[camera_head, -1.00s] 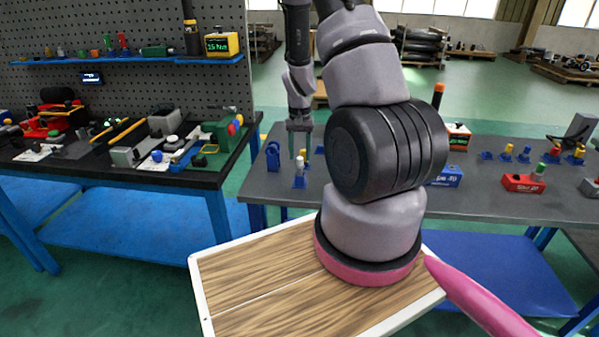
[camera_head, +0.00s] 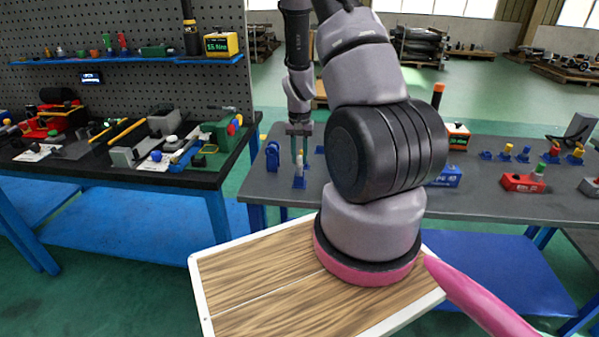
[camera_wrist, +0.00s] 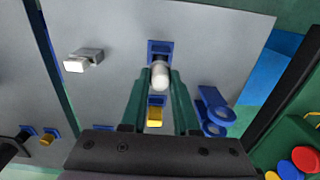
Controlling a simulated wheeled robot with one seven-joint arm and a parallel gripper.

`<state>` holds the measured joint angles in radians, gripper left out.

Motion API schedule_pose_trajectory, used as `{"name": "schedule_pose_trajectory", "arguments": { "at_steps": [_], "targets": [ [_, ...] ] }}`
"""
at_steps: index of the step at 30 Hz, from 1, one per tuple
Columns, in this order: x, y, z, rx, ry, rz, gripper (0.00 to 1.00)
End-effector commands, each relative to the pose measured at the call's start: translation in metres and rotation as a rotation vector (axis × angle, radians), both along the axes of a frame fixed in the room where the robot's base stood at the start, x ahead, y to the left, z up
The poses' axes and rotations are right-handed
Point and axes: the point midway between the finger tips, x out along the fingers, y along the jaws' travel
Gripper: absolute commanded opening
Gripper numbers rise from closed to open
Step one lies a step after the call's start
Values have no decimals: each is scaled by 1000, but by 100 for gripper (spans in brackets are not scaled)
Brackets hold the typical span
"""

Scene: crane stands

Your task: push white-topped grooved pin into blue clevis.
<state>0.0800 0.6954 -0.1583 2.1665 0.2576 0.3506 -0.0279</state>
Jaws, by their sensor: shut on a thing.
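The white-topped pin (camera_wrist: 160,75) stands upright between my fingers in the wrist view. My gripper (camera_head: 299,154) is shut on it, one green finger on each side. Below it is a small blue holder (camera_head: 299,183), also seen just beyond the pin in the wrist view (camera_wrist: 159,47); I cannot tell whether the pin still sits in it. A blue piece with rounded lugs, seemingly the blue clevis (camera_head: 272,157), stands on the grey table to the left of my gripper. In the wrist view the clevis (camera_wrist: 214,112) is right of my fingers. The pin's grooves are hidden.
A yellow-topped part (camera_wrist: 155,115) in a blue holder is close to my fingers. A silver block (camera_wrist: 83,61) lies to the left in the wrist view. A red block (camera_head: 523,183) stands farther right on the grey table (camera_head: 480,204).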

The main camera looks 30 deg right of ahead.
Motion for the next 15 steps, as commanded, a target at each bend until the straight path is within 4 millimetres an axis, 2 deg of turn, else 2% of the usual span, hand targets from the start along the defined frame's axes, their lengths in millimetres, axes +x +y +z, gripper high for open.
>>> {"name": "schedule_pose_trajectory", "arguments": {
  "at_steps": [15],
  "targets": [
    [1,0,27,0,-2,1,0]
  ]
}}
